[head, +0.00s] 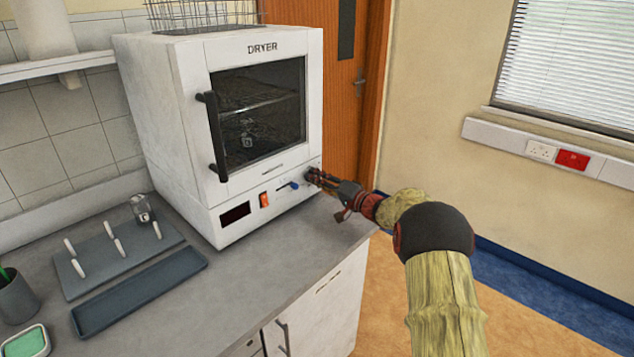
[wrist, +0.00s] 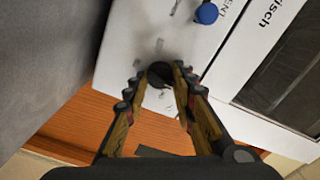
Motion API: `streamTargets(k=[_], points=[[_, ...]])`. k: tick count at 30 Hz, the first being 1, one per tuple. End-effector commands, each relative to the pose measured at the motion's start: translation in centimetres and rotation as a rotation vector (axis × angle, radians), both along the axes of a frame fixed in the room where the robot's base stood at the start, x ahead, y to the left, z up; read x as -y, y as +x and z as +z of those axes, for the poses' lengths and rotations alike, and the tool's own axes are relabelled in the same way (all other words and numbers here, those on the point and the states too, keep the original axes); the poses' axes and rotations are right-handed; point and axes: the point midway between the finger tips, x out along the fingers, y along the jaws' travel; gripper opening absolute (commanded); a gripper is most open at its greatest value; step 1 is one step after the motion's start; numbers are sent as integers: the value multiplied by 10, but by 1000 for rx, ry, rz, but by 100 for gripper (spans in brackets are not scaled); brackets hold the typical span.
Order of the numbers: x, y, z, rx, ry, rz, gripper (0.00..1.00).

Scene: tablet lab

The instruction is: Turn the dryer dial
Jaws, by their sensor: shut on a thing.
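The white dryer (head: 190,120) stands on the grey counter, its door with a dark window closed. The dark round dial (wrist: 160,75) is on its lower front panel, seen in the wrist view between my fingertips. My gripper (head: 313,176) reaches in from the right at the lower right corner of the dryer front. In the wrist view my gripper (wrist: 156,88) has its fingers on either side of the dial, shut on it. In the head view the fingers mostly hide the dial. The dial's pointer mark cannot be made out.
A blue knob (wrist: 206,13) sits close to the dial on the panel. An orange switch (head: 264,200) and dark display (head: 235,214) are further left. A peg rack (head: 122,257) and grey tray (head: 140,290) lie on the counter. A wire basket (head: 200,14) tops the dryer.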

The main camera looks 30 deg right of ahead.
Motion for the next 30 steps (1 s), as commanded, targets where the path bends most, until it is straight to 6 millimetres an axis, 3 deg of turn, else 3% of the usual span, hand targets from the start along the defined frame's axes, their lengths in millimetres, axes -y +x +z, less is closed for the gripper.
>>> streamTargets(k=[21,22,30], points=[[-1,0,-2,22,-67,2,0],[-1,0,-2,22,-67,2,27],[-1,0,-1,23,-66,1,43]])
